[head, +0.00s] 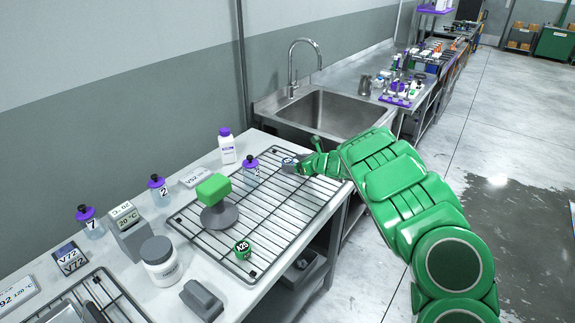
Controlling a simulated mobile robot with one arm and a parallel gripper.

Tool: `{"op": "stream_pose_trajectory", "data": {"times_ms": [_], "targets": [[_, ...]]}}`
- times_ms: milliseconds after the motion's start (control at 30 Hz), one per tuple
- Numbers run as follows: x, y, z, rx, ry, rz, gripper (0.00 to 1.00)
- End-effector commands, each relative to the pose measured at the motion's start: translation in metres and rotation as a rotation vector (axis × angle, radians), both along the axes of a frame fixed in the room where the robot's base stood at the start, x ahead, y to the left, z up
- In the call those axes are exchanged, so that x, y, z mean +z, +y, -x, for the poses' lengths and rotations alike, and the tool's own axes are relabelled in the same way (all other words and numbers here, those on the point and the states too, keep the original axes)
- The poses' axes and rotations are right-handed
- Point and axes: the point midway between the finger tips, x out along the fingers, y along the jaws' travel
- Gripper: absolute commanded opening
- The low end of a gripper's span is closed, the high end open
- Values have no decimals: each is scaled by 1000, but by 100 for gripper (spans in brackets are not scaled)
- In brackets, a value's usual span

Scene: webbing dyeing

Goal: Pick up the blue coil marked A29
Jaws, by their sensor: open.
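My green arm reaches in from the right, and my gripper (299,166) is low over the far right part of the wire rack (266,221). The gripper is open. A small dark grey-blue piece with a pale mark (288,162) shows at the fingertips. It is too small to tell whether it is the coil A29, and I cannot tell whether the fingers touch it. No other blue coil can be made out. A green coil (242,249) at the rack's near edge carries a mark that looks like K25.
A sink (335,112) lies behind.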

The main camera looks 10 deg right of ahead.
Motion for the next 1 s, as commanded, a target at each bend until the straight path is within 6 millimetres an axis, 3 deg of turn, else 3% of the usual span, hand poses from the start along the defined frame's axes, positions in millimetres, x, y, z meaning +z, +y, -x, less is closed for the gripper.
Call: {"op": "stream_pose_trajectory", "data": {"times_ms": [500, 833, 1000], "targets": [[-15, 23, -32, 0, 0, -3, 78], [-15, 25, -35, 0, -2, -1, 78], [-15, 25, -35, 0, -1, -1, 52]]}}
